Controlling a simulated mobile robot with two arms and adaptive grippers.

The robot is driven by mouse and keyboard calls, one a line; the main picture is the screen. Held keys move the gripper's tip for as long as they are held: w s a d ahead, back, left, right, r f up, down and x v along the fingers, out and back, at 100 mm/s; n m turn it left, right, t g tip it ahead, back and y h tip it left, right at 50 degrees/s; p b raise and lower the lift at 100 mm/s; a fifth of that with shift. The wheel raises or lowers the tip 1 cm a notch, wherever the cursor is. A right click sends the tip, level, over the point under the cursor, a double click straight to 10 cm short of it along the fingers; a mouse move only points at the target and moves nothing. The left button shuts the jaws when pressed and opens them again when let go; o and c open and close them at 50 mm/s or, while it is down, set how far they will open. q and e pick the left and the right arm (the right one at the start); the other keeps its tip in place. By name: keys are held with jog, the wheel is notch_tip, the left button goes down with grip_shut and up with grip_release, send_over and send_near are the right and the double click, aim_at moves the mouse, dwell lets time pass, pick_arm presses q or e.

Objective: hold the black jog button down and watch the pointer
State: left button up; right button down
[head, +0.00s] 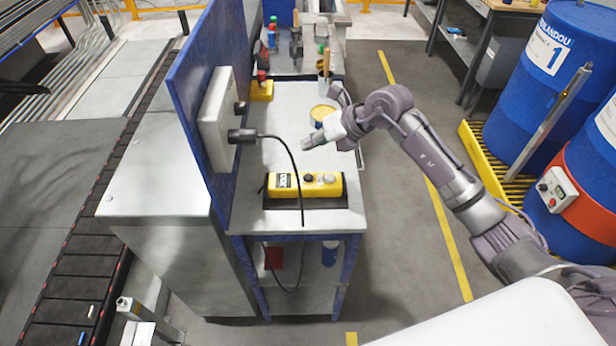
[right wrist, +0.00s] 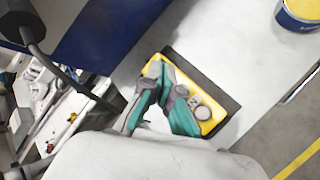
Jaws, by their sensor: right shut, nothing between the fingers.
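A yellow control box (head: 320,189) lies on a dark mat on the grey bench top. It has a black button (head: 309,178) in its middle, a grey round knob (head: 329,178) to the right and a black-and-white panel (head: 283,181) at the left. I cannot make out a pointer. My right gripper (head: 307,143) is shut and empty, above the bench, apart from the box and beyond it in the head view. In the right wrist view the fingers (right wrist: 167,78) cover part of the yellow box (right wrist: 211,124); the knob (right wrist: 203,112) shows beside them. My left gripper is not in view.
A blue panel (head: 188,95) with a grey box (head: 216,118) stands left of the bench. A black cable (head: 291,150) hangs from it in front of the yellow box. A yellow-topped tin (head: 323,113) stands behind my gripper. Blue drums (head: 552,75) stand at the right.

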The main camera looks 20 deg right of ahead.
aim_at(311, 177)
notch_tip(311, 177, down, 7)
jog(key=b, duration=0.4)
jog(key=shift+f+b, duration=0.1)
jog(key=shift+b, duration=0.3)
jog(key=shift+f, duration=0.35)
dwell(0.6)
jog(key=shift+f+b, duration=0.4)
jog(key=shift+b, duration=0.1)
jog(key=shift+f+b, duration=0.3)
jog(key=shift+f, duration=0.25)
dwell(1.3)
jog(key=shift+r, duration=0.15)
dwell(2.3)
jog(key=shift+r+p, duration=0.65)
jog(key=shift+r, duration=0.2)
jog(key=shift+r+p, duration=1.85)
jog(key=shift+r, duration=0.65)
